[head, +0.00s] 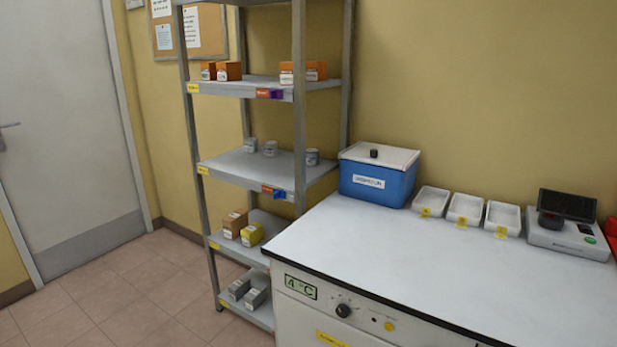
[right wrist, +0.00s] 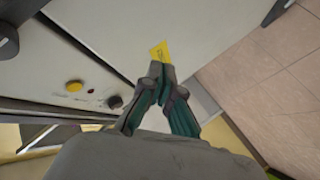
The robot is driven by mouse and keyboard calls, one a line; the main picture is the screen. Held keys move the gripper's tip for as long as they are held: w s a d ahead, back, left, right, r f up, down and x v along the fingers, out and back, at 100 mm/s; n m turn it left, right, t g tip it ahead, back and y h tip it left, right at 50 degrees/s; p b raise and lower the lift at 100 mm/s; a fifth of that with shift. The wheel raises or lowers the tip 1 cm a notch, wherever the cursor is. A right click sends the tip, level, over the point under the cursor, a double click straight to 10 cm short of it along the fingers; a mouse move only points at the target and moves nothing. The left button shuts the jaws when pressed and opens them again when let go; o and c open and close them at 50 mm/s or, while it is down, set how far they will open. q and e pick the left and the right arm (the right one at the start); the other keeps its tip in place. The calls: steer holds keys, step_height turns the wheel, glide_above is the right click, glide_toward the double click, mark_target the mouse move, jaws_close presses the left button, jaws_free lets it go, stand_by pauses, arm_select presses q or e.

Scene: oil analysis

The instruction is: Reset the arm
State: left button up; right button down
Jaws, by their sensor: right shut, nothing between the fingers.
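My right gripper (right wrist: 162,74) shows in the right wrist view with its dark and green fingers together and nothing between them. It is in front of the white cabinet front, close to a yellow label (right wrist: 160,52) in the picture; I cannot tell whether it touches. Neither gripper shows in the head view. My left gripper is in no view.
The white cabinet (head: 450,255) has a flat top holding a blue lidded box (head: 376,184), white trays (head: 465,208) and a device (head: 568,225). A grey shelf rack (head: 250,168) stands to its left, with a door (head: 70,130) beyond. Tiled floor (head: 130,285) is clear.

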steer(key=s+d+f+m+g+h+p, duration=0.1)
steer(key=s+d+f+m+g, duration=0.15)
steer(key=s+f, duration=0.7)
steer(key=s+d+f+m+g+h+p, duration=0.15)
steer(key=s+f+g, duration=0.25)
steer(key=s+f, duration=0.55)
steer(key=s+f+m+g, duration=0.1)
steer(key=s+f+g, duration=0.2)
steer(key=s, duration=1)
steer(key=s+f+m+g+p, duration=0.1)
steer(key=s+f+m+g, duration=0.1)
steer(key=s+f, duration=0.7)
steer(key=s+g, duration=0.1)
steer(key=s, duration=0.4)
steer(key=shift+m, duration=0.3)
steer(key=shift+d+g+y, duration=0.1)
steer(key=shift+g+y, duration=0.15)
